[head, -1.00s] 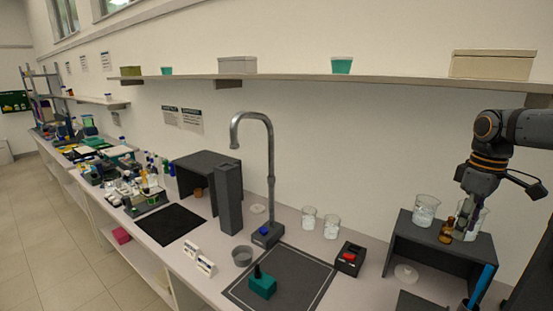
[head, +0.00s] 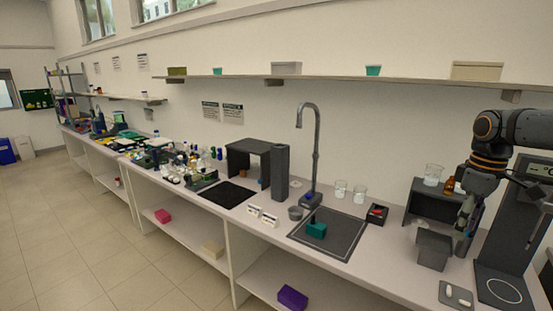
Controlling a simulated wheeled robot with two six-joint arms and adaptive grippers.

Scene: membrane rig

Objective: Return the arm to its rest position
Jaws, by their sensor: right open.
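My right arm comes in from the right edge in the head view. Its gripper (head: 463,236) points down at the right end of the bench, just in front of a dark riser and beside a dark grey box (head: 434,250). The jaws are open, and I see nothing held between them. Part of the riser is hidden behind the arm. My left gripper is not in view.
A beaker (head: 433,175) and an amber bottle (head: 449,185) stand on the dark riser (head: 425,199). A tall dark instrument (head: 507,245) stands close on the right. A tap (head: 316,150) rises mid-bench above a dark mat (head: 345,235). The floor at left is clear.

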